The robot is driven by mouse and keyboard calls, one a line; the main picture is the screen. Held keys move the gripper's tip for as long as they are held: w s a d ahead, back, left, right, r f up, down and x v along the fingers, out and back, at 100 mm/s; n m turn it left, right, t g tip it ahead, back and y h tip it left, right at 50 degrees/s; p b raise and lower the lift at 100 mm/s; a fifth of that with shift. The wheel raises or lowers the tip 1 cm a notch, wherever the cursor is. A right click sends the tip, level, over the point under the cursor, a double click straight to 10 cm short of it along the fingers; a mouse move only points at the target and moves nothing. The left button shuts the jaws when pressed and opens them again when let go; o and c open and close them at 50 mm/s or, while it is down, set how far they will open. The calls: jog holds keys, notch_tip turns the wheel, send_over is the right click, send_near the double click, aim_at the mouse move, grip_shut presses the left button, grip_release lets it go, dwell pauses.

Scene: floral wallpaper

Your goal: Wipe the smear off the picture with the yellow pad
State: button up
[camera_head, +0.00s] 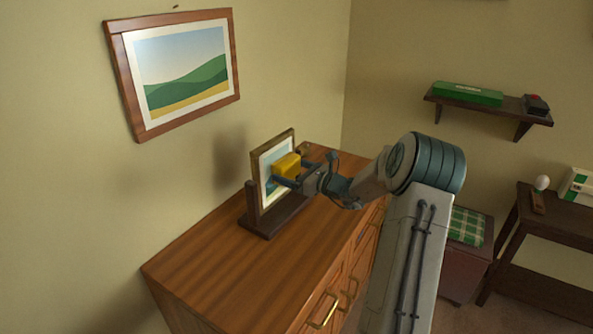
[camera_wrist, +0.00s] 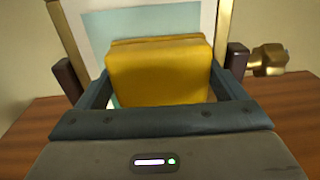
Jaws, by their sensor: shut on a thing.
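The yellow pad (camera_head: 286,166) is held between the fingers of my gripper (camera_head: 282,176), in front of the small framed picture (camera_head: 262,178). In the wrist view the pad (camera_wrist: 160,72) fills the space between both fingers and hides much of the picture (camera_wrist: 125,22). The pad is at the picture's face; I cannot tell whether it touches. The picture stands upright in a dark wooden stand (camera_head: 266,222) on the dresser. No smear can be made out; the pad and gripper cover part of the picture.
The wooden dresser (camera_head: 215,262) has clear top space in front of the stand. A brass knob (camera_wrist: 268,58) sits beside the stand in the wrist view. A larger landscape picture (camera_head: 185,70) hangs on the wall. A shelf (camera_head: 510,107) and side table (camera_head: 560,215) are at right.

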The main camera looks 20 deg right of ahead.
jog(key=shift+s+a+b, duration=0.35)
jog(key=shift+s+a, duration=0.35)
jog(key=shift+a, duration=0.5)
jog(key=shift+s+a+b, duration=0.4)
jog(key=shift+s+a, duration=0.25)
jog(key=shift+a, duration=0.5)
jog(key=shift+s+a+b, duration=0.35)
jog(key=shift+s+a, duration=0.35)
jog(key=shift+a, duration=0.5)
jog(key=v, duration=0.6)
jog(key=shift+p, duration=0.45)
jog(key=shift+s+d, duration=0.1)
jog(key=shift+d, duration=0.05)
jog(key=shift+p+v, duration=0.3)
jog(key=shift+v, duration=1.15)
